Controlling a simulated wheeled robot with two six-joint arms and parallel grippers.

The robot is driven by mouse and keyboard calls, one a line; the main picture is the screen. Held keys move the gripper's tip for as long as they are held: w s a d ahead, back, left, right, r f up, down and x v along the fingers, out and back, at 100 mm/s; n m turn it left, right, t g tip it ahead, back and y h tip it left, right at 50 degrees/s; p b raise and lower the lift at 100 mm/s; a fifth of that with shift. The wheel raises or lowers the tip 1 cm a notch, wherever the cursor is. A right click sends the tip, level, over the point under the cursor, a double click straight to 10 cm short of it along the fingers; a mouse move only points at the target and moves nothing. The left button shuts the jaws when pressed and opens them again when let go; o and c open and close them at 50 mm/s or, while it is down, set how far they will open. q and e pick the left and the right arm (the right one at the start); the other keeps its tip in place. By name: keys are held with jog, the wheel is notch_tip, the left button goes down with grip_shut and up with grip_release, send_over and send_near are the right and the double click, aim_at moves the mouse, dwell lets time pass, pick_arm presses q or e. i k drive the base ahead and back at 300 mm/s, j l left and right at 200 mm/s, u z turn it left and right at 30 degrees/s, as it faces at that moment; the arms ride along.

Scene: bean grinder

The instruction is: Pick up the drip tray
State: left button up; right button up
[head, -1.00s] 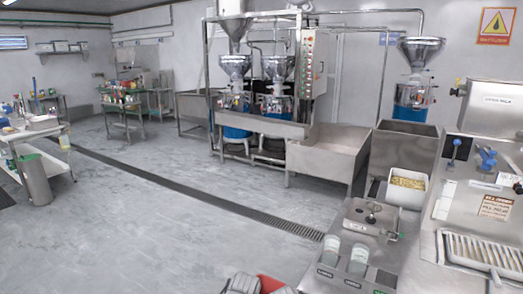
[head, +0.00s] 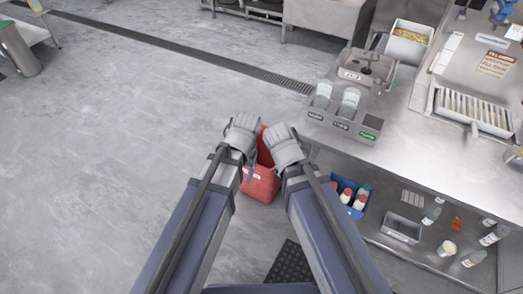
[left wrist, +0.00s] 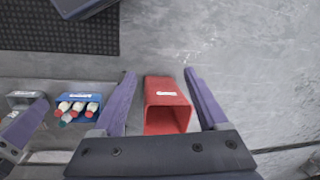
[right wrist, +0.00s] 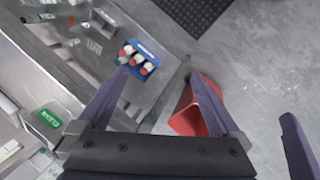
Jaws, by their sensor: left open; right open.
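A steel tray with a ribbed, slotted top (head: 472,110), which looks like the drip tray, sits on the steel counter at the right of the head view. A small handle or spout sticks out at its front. My left gripper (head: 243,132) is over the floor left of the counter, well away from the tray. Its fingers are spread and empty in the left wrist view (left wrist: 160,85). My right gripper (head: 282,143) is beside it, nearer the counter, also apart from the tray. Its fingers are spread and empty in the right wrist view (right wrist: 158,85).
A red bin (head: 261,185) stands on the floor below my grippers. The counter (head: 400,140) holds a caddy of glasses (head: 343,122) and a white container of beans (head: 408,42). A blue crate of bottles (head: 349,197) is on the lower shelf.

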aim_at(478, 114)
jog(key=z, duration=1.65)
